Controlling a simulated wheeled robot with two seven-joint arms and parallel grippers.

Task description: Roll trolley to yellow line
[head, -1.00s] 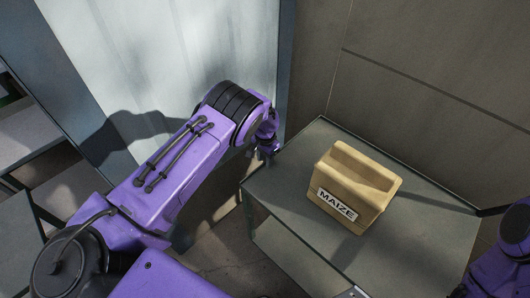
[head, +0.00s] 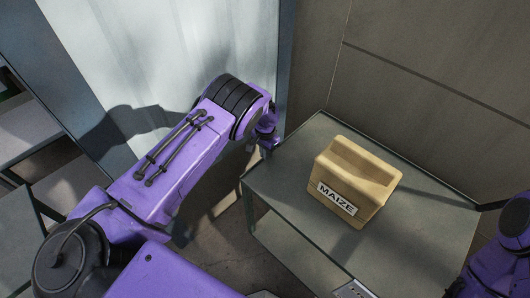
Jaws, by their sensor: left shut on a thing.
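The trolley (head: 290,190) has a grey flat top with dark edges and a lower shelf. A tan wooden box (head: 352,182) with a MAIZE label stands upright on its top. My left gripper (head: 268,140) is at the trolley's left edge near the far corner, shut; its fingertips are small and partly hidden by my wrist, and it appears to hold the trolley's edge. My right arm shows at the lower right edge; its fingers are out of view. No yellow line shows.
A pale panel (head: 180,50) stands behind my left arm. A brown-grey wall (head: 430,60) runs close behind the trolley. Grey shelves (head: 30,140) stand at the far left. Some bare floor (head: 220,240) shows left of the trolley.

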